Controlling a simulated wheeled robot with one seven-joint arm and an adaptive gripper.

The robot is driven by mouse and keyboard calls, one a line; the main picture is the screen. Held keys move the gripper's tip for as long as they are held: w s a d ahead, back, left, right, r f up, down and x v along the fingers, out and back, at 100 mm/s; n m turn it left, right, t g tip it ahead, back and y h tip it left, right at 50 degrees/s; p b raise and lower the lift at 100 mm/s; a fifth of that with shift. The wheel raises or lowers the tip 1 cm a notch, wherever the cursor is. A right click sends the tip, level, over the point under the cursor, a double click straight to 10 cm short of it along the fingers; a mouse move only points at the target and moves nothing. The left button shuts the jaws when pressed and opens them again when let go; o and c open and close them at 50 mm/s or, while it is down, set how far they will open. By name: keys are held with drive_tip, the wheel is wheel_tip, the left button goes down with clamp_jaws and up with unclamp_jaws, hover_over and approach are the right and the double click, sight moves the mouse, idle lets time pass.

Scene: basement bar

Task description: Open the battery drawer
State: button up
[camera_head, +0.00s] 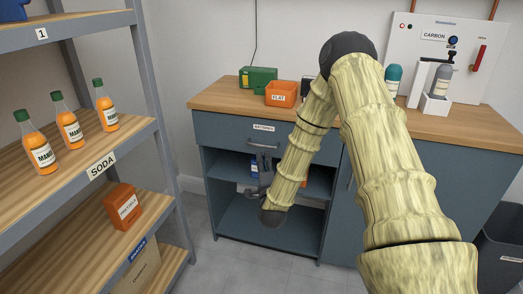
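The battery drawer (224,127) is the blue-grey front under the wooden counter, with a white label reading "BATTERIES" (263,128). It looks closed, flush with the cabinet. A dark bar handle (262,146) runs across its lower part, and my arm covers its right end. My bamboo-patterned arm comes from the lower right, bends at a dark elbow and reaches down to the open shelf below the drawer. My dark gripper (263,163) shows small beside the forearm, just below the handle, with its fingers pointing up. Whether it touches the handle, and how far its fingers are apart, I cannot tell.
A green box (258,78) and an orange "FLAT" bin (281,93) stand on the counter (221,96). A machine panel (405,40) stands at the right. A shelf rack with orange bottles (67,122) fills the left. Grey floor (235,260) is free before the cabinet.

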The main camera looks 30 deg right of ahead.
drive_tip(key=x, duration=0.7)
drive_tip(key=shift+w, duration=0.3)
drive_tip(key=shift+d, duration=0.1)
clamp_jaws()
